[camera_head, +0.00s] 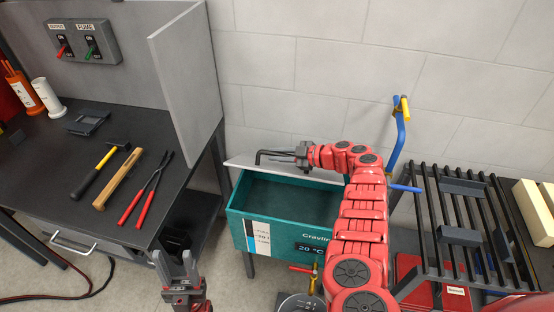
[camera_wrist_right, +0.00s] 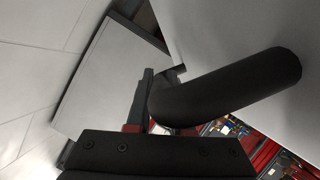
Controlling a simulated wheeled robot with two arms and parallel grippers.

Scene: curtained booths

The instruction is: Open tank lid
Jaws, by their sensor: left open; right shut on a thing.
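The teal tank (camera_head: 285,222) stands on the floor in the middle of the head view, with its dark inside showing from above. Its pale grey lid (camera_head: 240,162) is raised along the tank's back edge and looks like a thin slanted plate. My right gripper (camera_head: 295,154) is shut on the lid's black bar handle (camera_head: 263,153). The handle (camera_wrist_right: 230,88) is large in the right wrist view, beside one finger, against a grey plate. My left gripper (camera_head: 177,262) is open and empty, fingers up, left of and nearer than the tank.
A dark workbench (camera_head: 60,165) at left holds a hammer (camera_head: 100,172), a wooden-handled tool (camera_head: 118,180) and red-handled tongs (camera_head: 147,188). A grey side panel (camera_head: 187,75) stands between bench and tank. A black rack (camera_head: 460,215) is at right. A wall stands behind.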

